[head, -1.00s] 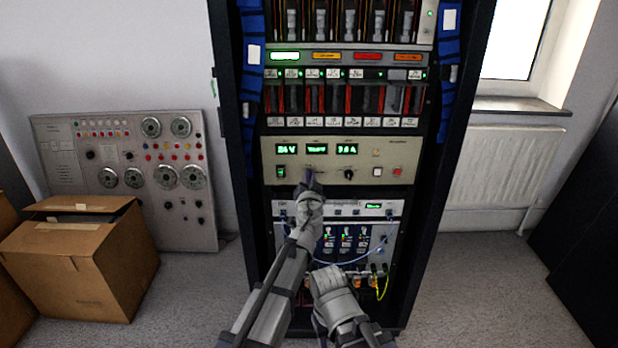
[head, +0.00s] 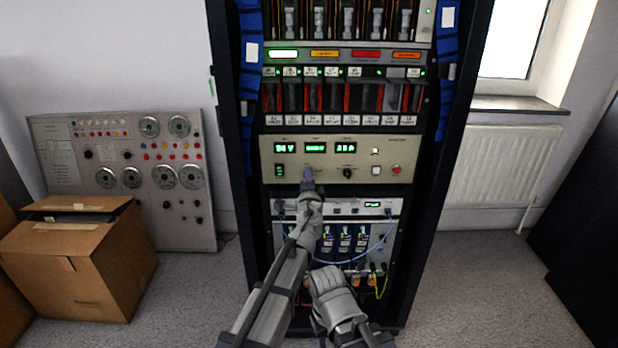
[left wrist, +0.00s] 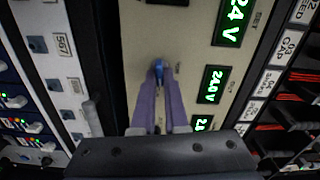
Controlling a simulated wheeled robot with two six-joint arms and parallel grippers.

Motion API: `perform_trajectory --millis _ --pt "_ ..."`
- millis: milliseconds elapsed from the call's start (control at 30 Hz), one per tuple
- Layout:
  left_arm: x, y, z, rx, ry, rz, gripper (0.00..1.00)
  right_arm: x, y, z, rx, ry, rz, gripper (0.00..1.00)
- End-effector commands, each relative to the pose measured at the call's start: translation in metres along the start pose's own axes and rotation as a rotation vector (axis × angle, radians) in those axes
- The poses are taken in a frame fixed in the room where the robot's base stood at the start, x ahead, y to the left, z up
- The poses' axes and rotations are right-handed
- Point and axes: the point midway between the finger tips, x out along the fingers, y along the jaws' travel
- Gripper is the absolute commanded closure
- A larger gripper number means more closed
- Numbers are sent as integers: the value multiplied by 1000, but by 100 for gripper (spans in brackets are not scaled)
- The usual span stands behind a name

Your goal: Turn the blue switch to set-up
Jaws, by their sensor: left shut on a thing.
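The blue switch (left wrist: 158,65) is a small knob on the beige panel (head: 268,160) in the rack. It shows in the left wrist view between my two purple fingertips. My left gripper (left wrist: 159,76) is shut on it, with a finger on either side. In the head view my left gripper (head: 307,179) reaches up to the panel's lower edge, below the middle green display (head: 315,148), and hides the switch. The switch's position marking cannot be read.
A black knob (head: 348,173) and a red button (head: 396,169) sit right of my gripper on the same panel. Below it is a unit with a looping blue cable (head: 340,262). A cardboard box (head: 85,265) stands on the floor left of the rack.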

Motion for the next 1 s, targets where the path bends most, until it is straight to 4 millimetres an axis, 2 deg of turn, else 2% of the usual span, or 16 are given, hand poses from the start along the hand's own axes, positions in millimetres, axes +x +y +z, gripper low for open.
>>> perform_trajectory --millis 400,933,967,1000 --pt "-1 1 0 150 0 0 100 1 0 0 0 0 0 50" --pt "-1 2 0 168 0 0 100 1 0 0 0 0 0 50" --pt "-1 2 0 167 1 0 85 1 0 0 0 0 0 50" --pt "-1 2 0 167 1 0 81 1 0 0 0 0 0 50"
